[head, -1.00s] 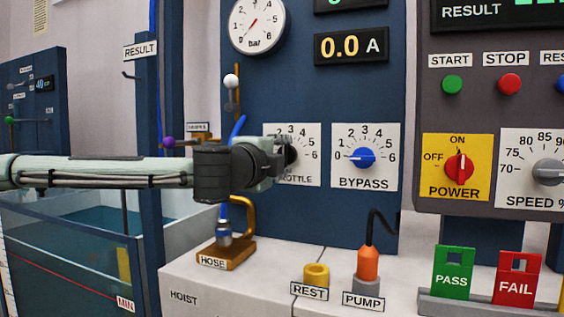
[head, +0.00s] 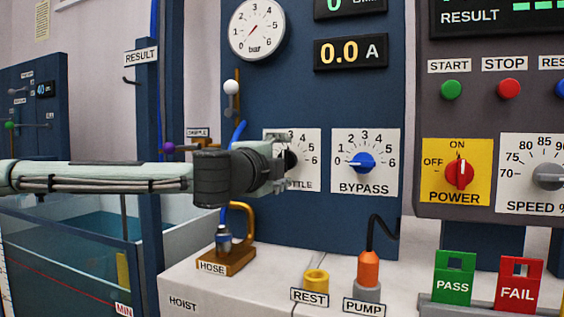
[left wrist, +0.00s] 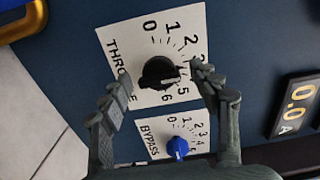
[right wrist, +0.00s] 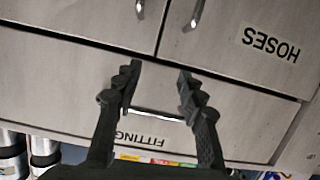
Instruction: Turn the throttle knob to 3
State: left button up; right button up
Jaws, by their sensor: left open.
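The black throttle knob (left wrist: 158,73) is on a white dial plate (left wrist: 118,45) numbered 0 to 6. In the left wrist view its white mark lies on the side of 4 and 5; the exact reading is unclear. My left gripper (left wrist: 160,76) is open, its fingers on either side of the knob and apart from it. In the head view my left gripper (head: 281,163) is in front of the throttle plate (head: 310,145) and hides part of the knob (head: 291,160). My right gripper (right wrist: 158,70) is open and empty.
Below are the hose stand (head: 240,250), yellow rest (head: 316,280) and orange pump plug (head: 368,270). My right gripper faces grey drawers (right wrist: 225,60).

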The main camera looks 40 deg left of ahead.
pick_arm(q)
jog(key=shift+s, duration=0.1)
jog(key=v, duration=0.7)
jog(key=shift+s, duration=0.2)
dwell(0.3)
